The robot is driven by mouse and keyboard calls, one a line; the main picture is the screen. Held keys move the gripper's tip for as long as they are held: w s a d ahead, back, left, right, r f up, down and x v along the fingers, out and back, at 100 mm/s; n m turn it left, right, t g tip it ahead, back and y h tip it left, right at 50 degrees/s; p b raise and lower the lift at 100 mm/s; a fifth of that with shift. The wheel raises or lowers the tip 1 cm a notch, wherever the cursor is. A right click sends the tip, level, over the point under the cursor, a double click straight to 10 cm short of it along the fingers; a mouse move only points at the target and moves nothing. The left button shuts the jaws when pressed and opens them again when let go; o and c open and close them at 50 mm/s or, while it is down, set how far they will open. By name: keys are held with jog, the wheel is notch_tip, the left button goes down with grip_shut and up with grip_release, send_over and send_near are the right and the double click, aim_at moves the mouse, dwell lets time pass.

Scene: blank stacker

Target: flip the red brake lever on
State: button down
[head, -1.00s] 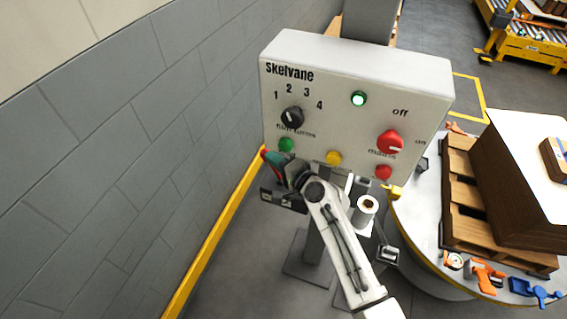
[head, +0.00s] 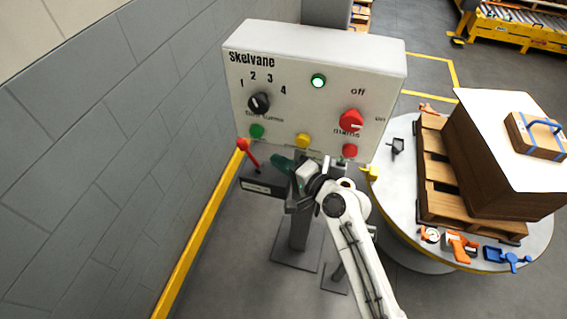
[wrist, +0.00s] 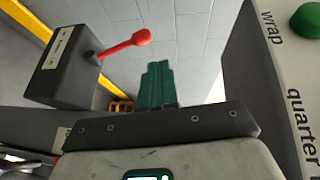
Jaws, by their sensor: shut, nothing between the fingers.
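The red brake lever (head: 247,151) stands out of a dark box (head: 262,186) below the left end of the control panel, tilted to the left in the head view. In the wrist view the lever (wrist: 127,43) points right from its box (wrist: 68,62), its round knob near the top middle. My gripper (head: 279,164) is just right of the lever in the head view, apart from it. In the wrist view its green fingers (wrist: 156,85) are together and empty, below and right of the knob. The label on the box is too small to read.
The Skelvane control panel (head: 320,100) stands close above my gripper, with a lit green lamp (head: 318,81), a black selector (head: 259,102) and a red switch (head: 351,119). A grey wall (head: 110,150) is at left. A round table (head: 400,195) with a loaded pallet is at right.

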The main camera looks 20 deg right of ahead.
jog(key=shift+s+d+r, duration=0.15)
jog(key=shift+s+d, duration=0.05)
jog(key=shift+s, duration=0.2)
jog(key=s+d+f+n+g+h, duration=0.2)
jog(key=s+f+n+g, duration=0.25)
jog(key=s, duration=0.55)
jog(key=s+d+f+n+g+h, duration=0.15)
jog(key=s+f+n+g, duration=0.3)
jog(key=s, duration=0.45)
jog(key=s+d+n+g+h, duration=0.1)
jog(key=s+d, duration=0.3)
jog(key=s, duration=0.4)
jog(key=s+d+n+g+h, duration=0.1)
jog(key=s+d+g+h, duration=0.2)
jog(key=s, duration=0.5)
jog(key=shift+s+d+g, duration=0.25)
jog(key=shift+d+g, duration=0.05)
jog(key=shift+d, duration=0.1)
jog(key=c, duration=1.8)
grip_release()
jog(key=shift+f, duration=0.1)
